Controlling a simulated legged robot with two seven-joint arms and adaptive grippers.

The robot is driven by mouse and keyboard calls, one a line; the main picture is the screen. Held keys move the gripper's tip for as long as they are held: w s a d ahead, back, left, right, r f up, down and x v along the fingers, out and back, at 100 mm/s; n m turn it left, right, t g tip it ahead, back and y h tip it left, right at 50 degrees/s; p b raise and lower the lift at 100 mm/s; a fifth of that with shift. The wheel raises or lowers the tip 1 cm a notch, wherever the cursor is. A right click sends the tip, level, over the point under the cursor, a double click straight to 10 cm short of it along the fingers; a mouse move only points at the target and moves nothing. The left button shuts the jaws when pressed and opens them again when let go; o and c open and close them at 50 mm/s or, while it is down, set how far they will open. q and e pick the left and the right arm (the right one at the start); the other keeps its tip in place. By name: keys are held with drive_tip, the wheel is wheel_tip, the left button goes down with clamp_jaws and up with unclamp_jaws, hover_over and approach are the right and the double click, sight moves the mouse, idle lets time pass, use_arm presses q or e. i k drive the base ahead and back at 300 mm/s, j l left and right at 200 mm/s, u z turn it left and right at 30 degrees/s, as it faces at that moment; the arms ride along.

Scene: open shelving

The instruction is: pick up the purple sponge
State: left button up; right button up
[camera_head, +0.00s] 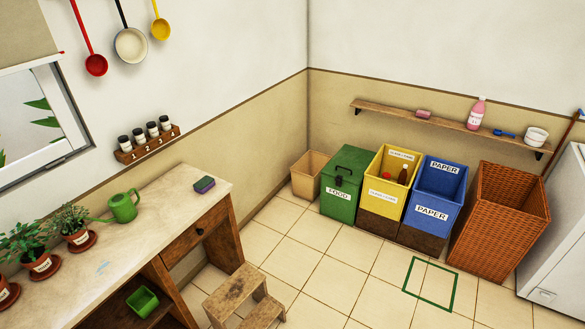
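The sponge (204,185) is a small block with a purple top and a darker greenish lower layer. It lies flat on the pale countertop (160,205) at the left, close to the counter's far right end. Nothing touches or covers it. Neither my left gripper nor my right gripper shows in the head view.
A green watering can (123,206) and potted plants (75,228) stand left of the sponge. A spice rack (147,145) hangs on the wall behind. A wooden step stool (244,297) stands before the counter. Bins (348,181) line the far wall. Tiled floor between is clear.

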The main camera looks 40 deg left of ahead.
sight(206, 183)
drive_tip(key=i+l+u, duration=0.1)
drive_tip(key=i, duration=0.45)
drive_tip(key=i+l+u, duration=0.15)
drive_tip(key=i, duration=0.45)
drive_tip(key=i+l+u, duration=0.1)
drive_tip(key=i, duration=0.45)
